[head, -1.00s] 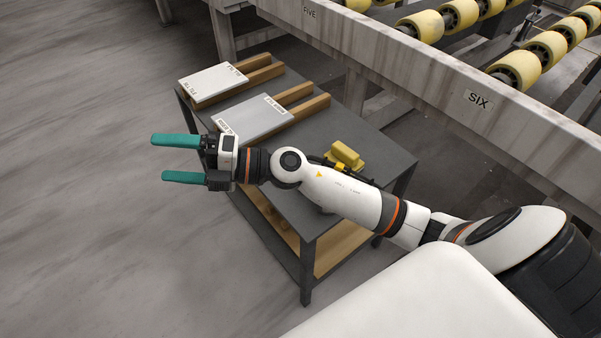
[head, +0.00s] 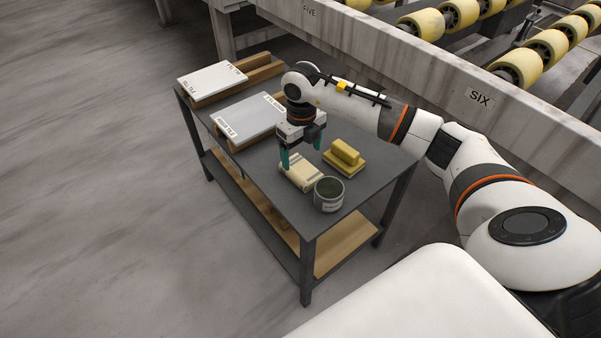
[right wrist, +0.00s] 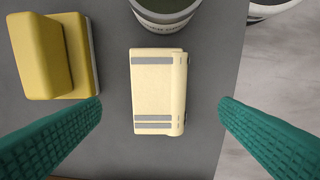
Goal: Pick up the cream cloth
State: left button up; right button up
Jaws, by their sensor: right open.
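The cream cloth (head: 297,174) lies folded on the dark table, with grey stripes across it. In the right wrist view the cloth (right wrist: 155,85) sits between my two fingers, with a gap on each side. My right gripper (head: 301,154) points down above the cloth with its teal fingers spread open and empty. In the right wrist view the fingers of the gripper (right wrist: 160,108) do not touch the cloth. In the head view one finger overlaps the cloth's far left end. My left gripper is not in view.
A round grey tin (head: 329,203) stands close to the cloth's near end. A yellow block-handled tool (head: 345,157) lies to its right. Two pale labelled tiles on wooden strips, one farther (head: 212,80) and one nearer (head: 247,117), lie on the table's far part. A roller conveyor runs behind.

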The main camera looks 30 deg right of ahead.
aim_at(301, 169)
notch_tip(301, 169, down, 7)
jog(key=shift+w+b, duration=0.15)
jog(key=shift+b, duration=0.55)
jog(key=c, duration=1.1)
